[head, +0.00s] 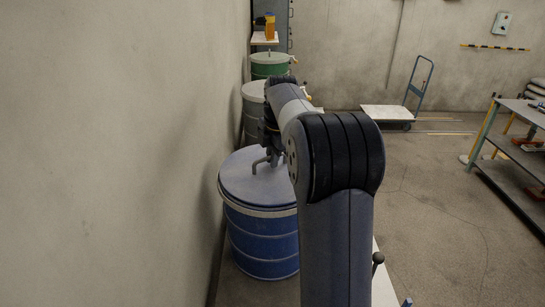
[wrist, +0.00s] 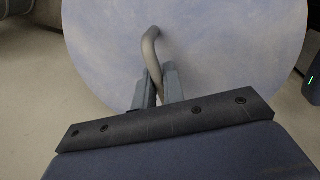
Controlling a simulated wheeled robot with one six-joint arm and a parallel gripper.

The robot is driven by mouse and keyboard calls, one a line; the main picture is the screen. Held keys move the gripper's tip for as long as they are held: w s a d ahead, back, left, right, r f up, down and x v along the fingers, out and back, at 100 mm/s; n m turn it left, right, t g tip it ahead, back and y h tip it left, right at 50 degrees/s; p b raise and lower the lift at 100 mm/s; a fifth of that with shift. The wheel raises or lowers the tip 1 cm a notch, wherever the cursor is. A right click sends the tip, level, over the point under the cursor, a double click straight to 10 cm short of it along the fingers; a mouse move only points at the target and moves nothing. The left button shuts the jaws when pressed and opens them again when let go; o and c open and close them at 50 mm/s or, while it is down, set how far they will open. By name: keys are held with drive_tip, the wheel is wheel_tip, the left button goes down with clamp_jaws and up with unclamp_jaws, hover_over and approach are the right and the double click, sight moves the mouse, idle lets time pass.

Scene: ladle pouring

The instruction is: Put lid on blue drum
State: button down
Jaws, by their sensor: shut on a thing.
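The blue drum (head: 264,243) stands by the left wall in the head view. A round grey-blue lid (head: 243,181) lies over its top, looks level and hides the drum's mouth. I cannot tell whether any gap is left under its edge. My gripper (head: 270,158) is above the lid, partly hidden by my arm. In the wrist view, my gripper (wrist: 158,88) is shut on the lid's bent bar handle (wrist: 152,48), and the lid (wrist: 220,45) fills most of the picture. The drum's right side is hidden behind my arm in the head view.
A grey drum (head: 252,95) and a green drum (head: 270,66) stand farther back along the left wall (head: 110,140), which is close to the blue drum. A hand trolley (head: 387,112) and a metal shelf table (head: 515,140) are to the right. Open floor (head: 440,220) lies between.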

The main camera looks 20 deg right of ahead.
drive_tip(key=shift+f, duration=0.4)
idle(0.3)
drive_tip(key=c, duration=1.4)
unclamp_jaws()
wheel_tip(320, 180, up, 11)
drive_tip(key=s+b, duration=0.1)
drive_tip(key=s, duration=0.1)
drive_tip(key=shift+d+f, duration=0.15)
drive_tip(key=shift+f, duration=0.05)
drive_tip(key=f, duration=0.3)
drive_tip(key=w+f, duration=0.1)
drive_tip(key=f, duration=0.3)
drive_tip(key=w+f, duration=0.1)
drive_tip(key=f, duration=0.2)
drive_tip(key=shift+f+p, duration=0.25)
drive_tip(key=shift+p, duration=0.15)
drive_tip(key=shift+r, duration=0.2)
